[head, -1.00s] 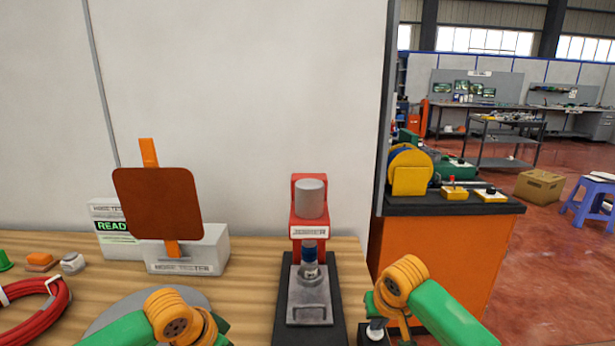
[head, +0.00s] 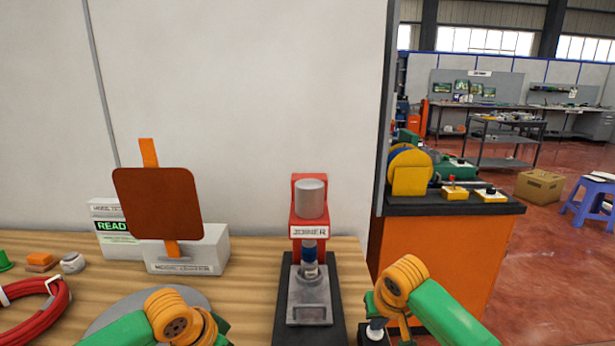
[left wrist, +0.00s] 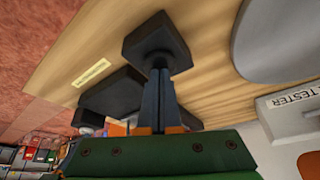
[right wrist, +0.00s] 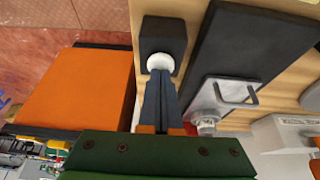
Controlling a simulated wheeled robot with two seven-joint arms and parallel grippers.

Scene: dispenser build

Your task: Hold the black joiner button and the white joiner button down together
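The white joiner button (right wrist: 160,62) sits on a small black box, seen in the right wrist view. My right gripper (right wrist: 161,73) is shut and empty, its fingertips at the button's top. In the head view the white button (head: 376,324) shows beside my right arm. The black joiner button (left wrist: 155,48) is on a black box in the left wrist view. My left gripper (left wrist: 160,71) is shut and empty, its fingertips against this button. How far either button is down cannot be told. The red joiner (head: 310,205) stands between my arms, with a blue-banded part (head: 309,253) under its head.
A tester (head: 190,250) with a brown paddle (head: 158,204) stands to the left. A red coil (head: 45,310), an orange block (head: 40,262) and a grey disc (head: 140,303) are on the wooden table. An orange cabinet (head: 440,250) stands at the right.

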